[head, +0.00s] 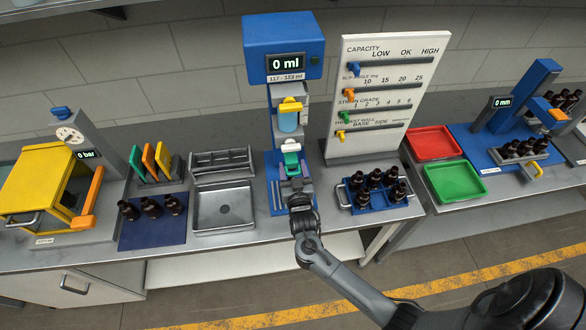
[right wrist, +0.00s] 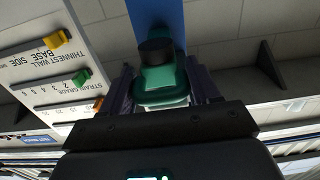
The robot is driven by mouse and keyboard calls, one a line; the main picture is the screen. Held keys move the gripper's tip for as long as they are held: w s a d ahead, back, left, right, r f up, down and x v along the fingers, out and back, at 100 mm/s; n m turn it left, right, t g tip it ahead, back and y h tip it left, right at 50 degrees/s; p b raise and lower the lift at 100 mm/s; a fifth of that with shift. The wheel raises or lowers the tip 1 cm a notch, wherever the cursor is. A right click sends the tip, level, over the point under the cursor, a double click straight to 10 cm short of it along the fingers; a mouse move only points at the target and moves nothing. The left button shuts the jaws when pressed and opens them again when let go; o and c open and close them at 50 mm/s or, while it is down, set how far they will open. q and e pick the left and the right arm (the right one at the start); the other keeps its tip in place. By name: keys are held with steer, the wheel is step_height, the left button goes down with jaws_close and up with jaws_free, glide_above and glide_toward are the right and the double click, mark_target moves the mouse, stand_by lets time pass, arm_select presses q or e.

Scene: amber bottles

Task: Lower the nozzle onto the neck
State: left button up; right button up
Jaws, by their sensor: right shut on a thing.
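The blue filling machine (head: 284,35) stands at the back of the bench, its display reading "0 ml". Below the display are a yellow lever (head: 290,105) and a pale blue cylinder (head: 288,121). A green part (head: 291,147) on the machine's column, probably the nozzle's handle, sits below the cylinder. My right gripper (head: 292,172) is at this green part. In the right wrist view the green part (right wrist: 160,82), with a black round piece above it, lies between the fingers of my right gripper (right wrist: 163,95), which is shut on it. The nozzle tip and any bottle neck beneath are hidden by my gripper and arm. My left gripper is not in view.
A grey basin (head: 224,228) lies left of the machine. A blue rack (head: 345,206) of dark bottles stands close to the right of my gripper. A white slider board (head: 350,150) rises behind the rack. Dark bottles stand on a blue mat (head: 152,237) at left.

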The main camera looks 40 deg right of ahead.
step_height(320, 180, down, 8)
steer(key=b, duration=0.5)
steer(key=shift+d+r, duration=0.1)
steer(key=shift+r, duration=0.15)
steer(key=shift+s, duration=0.1)
steer(key=o, duration=1.1)
steer(key=shift+c, duration=0.2)
steer(key=shift+o, duration=0.8)
steer(key=shift+r, duration=0.1)
steer(key=b+v, duration=0.1)
steer(key=v, duration=0.9)
steer(key=shift+s+a, duration=0.3)
